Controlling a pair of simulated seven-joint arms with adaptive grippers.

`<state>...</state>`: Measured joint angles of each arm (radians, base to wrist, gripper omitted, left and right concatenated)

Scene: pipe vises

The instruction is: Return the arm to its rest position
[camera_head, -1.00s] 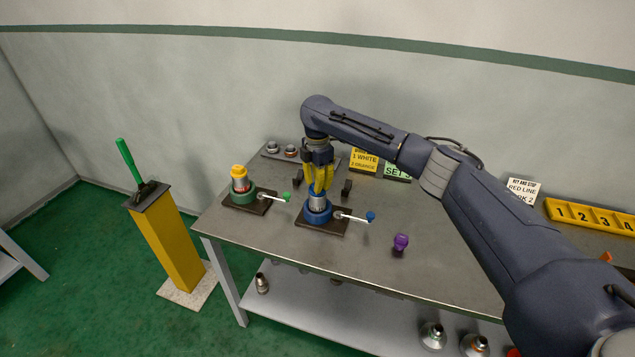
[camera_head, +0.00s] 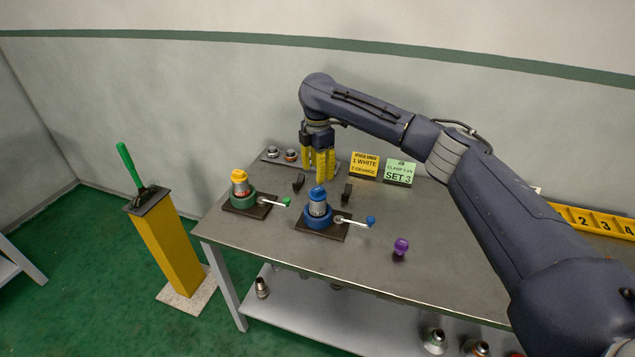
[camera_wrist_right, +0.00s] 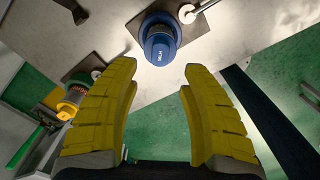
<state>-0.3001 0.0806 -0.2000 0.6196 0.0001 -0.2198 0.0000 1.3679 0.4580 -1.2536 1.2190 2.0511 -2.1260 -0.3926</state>
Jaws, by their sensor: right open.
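My right gripper (camera_head: 318,163) has yellow fingers and hangs above the table, up and behind the blue vise (camera_head: 319,219). In the right wrist view my right gripper (camera_wrist_right: 158,115) shows its two fingers wide apart with nothing between them. The blue vise holds a pipe piece with a blue cap (camera_head: 317,194), standing upright; this cap (camera_wrist_right: 159,50) lies ahead of the open fingers in the right wrist view, apart from them. My left gripper is in neither view.
A green vise (camera_head: 239,202) holds a piece with a yellow cap (camera_head: 239,176). A purple knob (camera_head: 401,245) stands on the table (camera_head: 440,250). Sign cards (camera_head: 398,173) and a yellow numbered rack (camera_head: 590,219) are behind. A yellow pedestal with a green lever (camera_head: 127,160) stands left.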

